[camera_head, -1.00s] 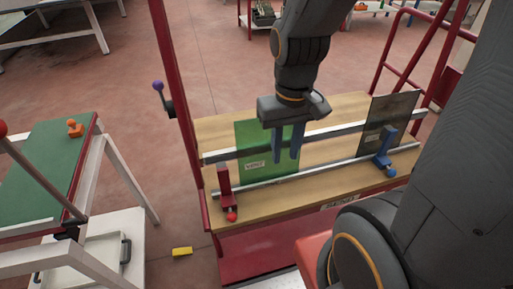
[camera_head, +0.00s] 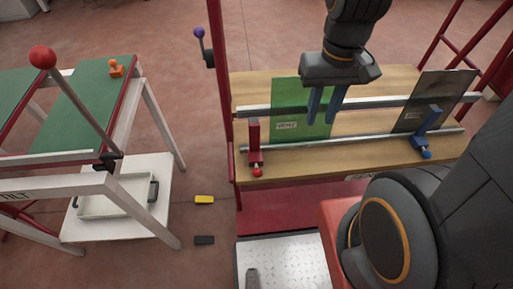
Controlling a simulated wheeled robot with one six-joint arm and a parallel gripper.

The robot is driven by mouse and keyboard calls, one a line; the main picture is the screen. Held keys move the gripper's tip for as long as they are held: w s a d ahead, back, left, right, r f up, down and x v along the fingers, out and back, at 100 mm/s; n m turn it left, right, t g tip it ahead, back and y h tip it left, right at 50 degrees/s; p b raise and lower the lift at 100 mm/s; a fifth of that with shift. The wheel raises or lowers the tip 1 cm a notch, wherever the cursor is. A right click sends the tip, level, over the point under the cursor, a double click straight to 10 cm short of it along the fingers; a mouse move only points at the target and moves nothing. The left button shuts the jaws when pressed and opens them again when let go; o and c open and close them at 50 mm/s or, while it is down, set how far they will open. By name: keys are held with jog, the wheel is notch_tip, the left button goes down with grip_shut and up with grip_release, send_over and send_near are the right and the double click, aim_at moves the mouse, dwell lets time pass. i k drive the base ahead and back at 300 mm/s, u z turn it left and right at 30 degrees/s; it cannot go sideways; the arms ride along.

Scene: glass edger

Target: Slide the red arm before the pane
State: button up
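A red arm (camera_head: 254,142) with a red ball knob (camera_head: 257,172) stands at the left end of the front rail (camera_head: 360,141). A green pane (camera_head: 292,127) with a white label stands upright behind that rail, just right of the red arm. A dark grey pane (camera_head: 434,98) stands at the right end, with a blue arm (camera_head: 427,128) in front of it. My gripper (camera_head: 323,106) hangs fingers down at the green pane's right part, right of the red arm and apart from it. Its two blue fingers are separated with nothing seen between them.
The panes and rails are on a wooden bench (camera_head: 350,165) with red posts. A purple-knobbed lever (camera_head: 204,46) is on the left post. A green-topped table (camera_head: 90,115) with a red-knobbed lever (camera_head: 43,58) stands left. A yellow block (camera_head: 204,199) lies on the floor.

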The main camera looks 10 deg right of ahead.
aim_at(255, 156)
jog(key=u, duration=0.05)
jog(key=k, duration=0.5)
jog(key=z, duration=1.25)
jog(key=k, duration=0.85)
jog(key=u, duration=1.2)
